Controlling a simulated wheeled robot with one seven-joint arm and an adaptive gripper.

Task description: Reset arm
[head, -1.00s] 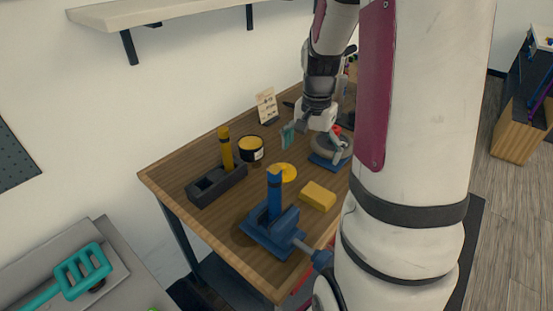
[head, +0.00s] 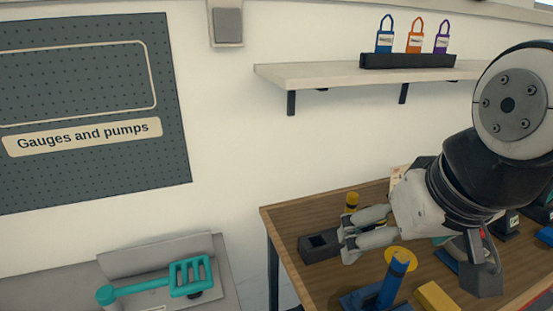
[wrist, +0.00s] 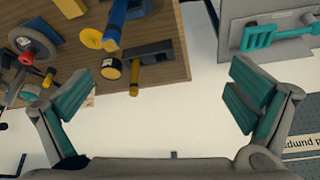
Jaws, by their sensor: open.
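My gripper (head: 348,240) is open and empty. In the head view it points left above the wooden workbench (head: 283,222), partly covering the things behind it. In the wrist view its teal-padded fingers (wrist: 158,92) are spread wide with nothing between them. A yellow cylinder (head: 351,202) and a dark block with a slot (head: 318,246) are near the fingers in the head view. A blue post (head: 393,282) stands in front of a yellow disc (head: 408,258).
A yellow block (head: 436,297) lies at the bench front. A teal tool (head: 188,277) rests on a grey surface at lower left. A wall shelf (head: 330,76) holds several coloured tags. A pegboard (head: 90,175) hangs at left.

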